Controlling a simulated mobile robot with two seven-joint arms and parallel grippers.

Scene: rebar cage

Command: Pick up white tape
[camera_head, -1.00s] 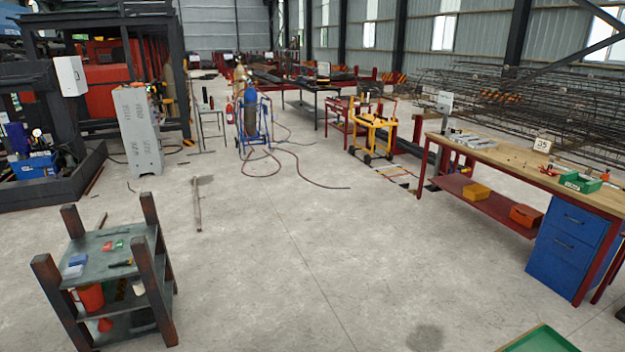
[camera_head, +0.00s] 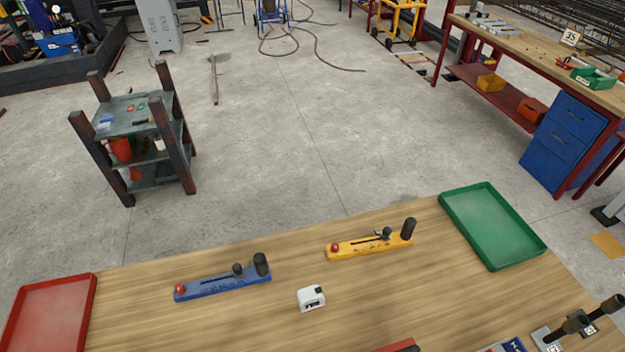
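A small white tape (camera_head: 311,298) with a dark patch on its top right sits on the wooden table (camera_head: 240,318) near the middle of the view. It stands apart from the things around it, between and in front of a blue tool (camera_head: 223,284) and a yellow tool (camera_head: 370,244). Neither of my grippers shows in the head view.
A red tray (camera_head: 50,315) is at the table's left and a green tray (camera_head: 492,226) at its right. A partly cut-off red item (camera_head: 398,346) and dark-handled tools (camera_head: 575,325) lie along the near edge. Bare wood surrounds the tape.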

